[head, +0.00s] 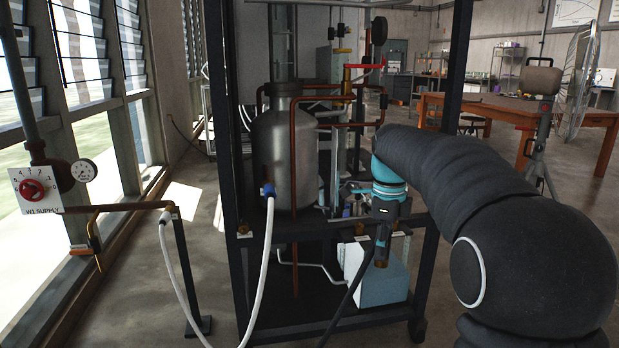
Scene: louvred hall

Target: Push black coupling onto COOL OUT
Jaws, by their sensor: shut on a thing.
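My gripper (382,254) hangs fingers down in front of the rig's right side, shut on the end of a black hose (347,300). The black coupling at that end is mostly hidden by the fingers and too small to make out clearly. The hose runs down and left to the bottom edge of the picture. No COOL OUT label can be read, and I cannot tell which pipe end it is. A blue coupling (267,190) on a white hose (262,262) sits at the left side of the steel vessel (287,150).
A dark frame (237,290) surrounds the vessel and copper pipes (295,262). A pale blue box (377,278) stands low behind my gripper. At left is the W1 SUPPLY panel (35,190) with a red knob and gauge. A wooden table (455,108) stands back right.

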